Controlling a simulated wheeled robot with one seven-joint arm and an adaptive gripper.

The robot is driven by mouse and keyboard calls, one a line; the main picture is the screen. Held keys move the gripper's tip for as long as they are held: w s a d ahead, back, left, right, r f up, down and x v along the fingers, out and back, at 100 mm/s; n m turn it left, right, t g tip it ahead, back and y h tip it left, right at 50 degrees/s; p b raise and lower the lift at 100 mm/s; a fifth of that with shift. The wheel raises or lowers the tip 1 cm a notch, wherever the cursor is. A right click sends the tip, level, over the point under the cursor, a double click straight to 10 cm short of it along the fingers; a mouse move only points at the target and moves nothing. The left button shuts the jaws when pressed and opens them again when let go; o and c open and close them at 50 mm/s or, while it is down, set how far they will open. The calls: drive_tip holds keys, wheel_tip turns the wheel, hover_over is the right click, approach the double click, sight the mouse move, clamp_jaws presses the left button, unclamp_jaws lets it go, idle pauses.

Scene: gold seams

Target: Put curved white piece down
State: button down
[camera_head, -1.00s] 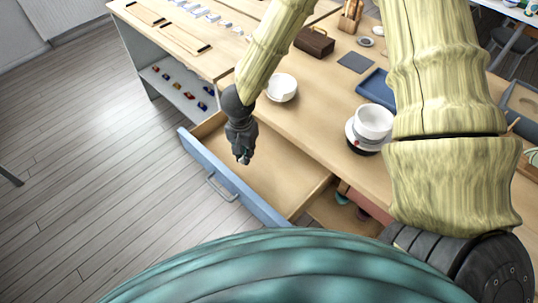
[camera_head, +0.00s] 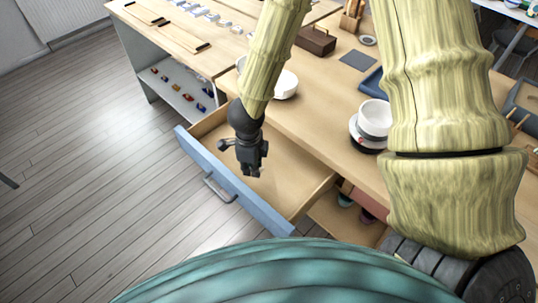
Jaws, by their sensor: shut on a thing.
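My gripper (camera_head: 251,172) hangs pointing down over the open drawer (camera_head: 292,172). Its dark fingers are closed together. The curved white piece held in it is too small or too hidden to make out clearly. The drawer has a blue-grey front and a bare light wood bottom. A white bowl (camera_head: 286,86) stands on the table (camera_head: 325,128) behind my arm, which covers its left part.
A blue tray (camera_head: 372,80), a grey mat (camera_head: 357,62) and a brown box (camera_head: 318,40) lie farther back. My upper arm hides part of the right side.

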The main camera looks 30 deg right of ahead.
drive_tip(key=m, duration=0.2)
drive_tip(key=s+m+b, duration=0.1)
drive_tip(key=m, duration=0.1)
drive_tip(key=shift+d+f, duration=0.15)
drive_tip(key=shift+f, duration=0.25)
drive_tip(key=shift+s+d+m, duration=0.1)
drive_tip(key=shift+s+m, duration=0.25)
drive_tip(key=shift+m, duration=0.65)
drive_tip(key=shift+w, duration=0.45)
drive_tip(key=w+p, duration=0.1)
drive_tip(key=w, duration=0.4)
drive_tip(key=w+f+p, duration=0.1)
drive_tip(key=w+p, duration=0.1)
drive_tip(key=w, duration=0.3)
drive_tip(key=w+d+p, duration=0.1)
drive_tip(key=w+p, duration=0.1)
drive_tip(key=w, duration=0.2)
drive_tip(key=shift+w+f, duration=0.25)
drive_tip(key=shift+w, duration=0.15)
drive_tip(key=shift+w+f+p, duration=0.1)
drive_tip(key=shift+f+p, duration=0.25)
drive_tip(key=shift+f, duration=1.45)
drive_tip(key=shift+f, duration=0.2)
drive_tip(key=c, duration=1.5)
unclamp_jaws()
